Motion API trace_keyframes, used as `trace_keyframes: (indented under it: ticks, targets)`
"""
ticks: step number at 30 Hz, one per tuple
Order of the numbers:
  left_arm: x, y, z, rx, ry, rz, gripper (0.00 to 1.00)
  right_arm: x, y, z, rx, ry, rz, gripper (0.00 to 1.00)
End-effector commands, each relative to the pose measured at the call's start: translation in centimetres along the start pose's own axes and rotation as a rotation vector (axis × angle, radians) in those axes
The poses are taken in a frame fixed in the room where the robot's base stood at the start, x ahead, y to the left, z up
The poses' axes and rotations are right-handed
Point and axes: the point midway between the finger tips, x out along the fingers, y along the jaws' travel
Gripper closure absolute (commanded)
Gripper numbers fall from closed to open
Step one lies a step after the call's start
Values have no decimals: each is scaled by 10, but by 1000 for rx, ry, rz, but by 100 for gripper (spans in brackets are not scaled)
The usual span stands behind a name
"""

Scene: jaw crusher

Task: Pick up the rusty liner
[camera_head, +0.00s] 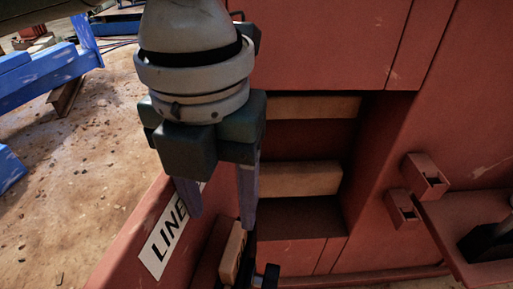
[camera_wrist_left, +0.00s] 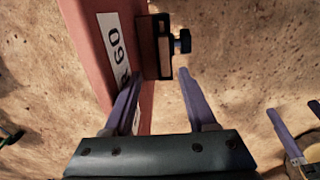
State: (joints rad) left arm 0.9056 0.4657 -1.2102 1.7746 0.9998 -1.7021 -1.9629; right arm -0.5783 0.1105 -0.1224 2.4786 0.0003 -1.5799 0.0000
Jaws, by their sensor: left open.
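My left gripper (camera_head: 222,216) points down, its two purple fingers apart with nothing between them. Below the fingertips a rusty brown liner (camera_head: 232,254) stands on edge in a dark holder with a black knob. In the left wrist view the liner (camera_wrist_left: 163,50) shows as a narrow brown strip inside the dark frame, just beyond the open left fingertips (camera_wrist_left: 158,77). The fingers do not appear to touch it. Two purple fingers at the right edge of the left wrist view look like my right gripper (camera_wrist_left: 293,120), spread apart.
A red beam with a white label (camera_head: 165,235) runs beside the holder (camera_wrist_left: 150,28). Red crusher walls (camera_head: 450,90) with a recess holding two brown bars (camera_head: 300,180) stand behind. A red bracket (camera_head: 445,225) juts out at right. Sandy ground (camera_head: 70,190) lies left.

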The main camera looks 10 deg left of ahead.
Motion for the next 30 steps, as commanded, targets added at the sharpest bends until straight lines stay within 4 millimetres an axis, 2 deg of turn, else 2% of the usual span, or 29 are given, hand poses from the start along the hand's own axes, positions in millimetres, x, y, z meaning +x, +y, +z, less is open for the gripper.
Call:
trace_keyframes:
  ticks: [18, 21, 28, 30]
  targets:
    - [89, -1, 1, -1, 1, -1, 43, 32, 4, 12, -11, -2, 14, 1]
    - [95, -1, 2, 0, -1, 0, 43, 34, 3, 12, -9, -2, 12, 1]
    - [95, -1, 2, 0, -2, 0, 43, 33, 2, 12, -5, -2, 7, 1]
    - [95, -1, 2, 0, -2, 0, 50, 33, 2, 12, -4, -2, 6, 1]
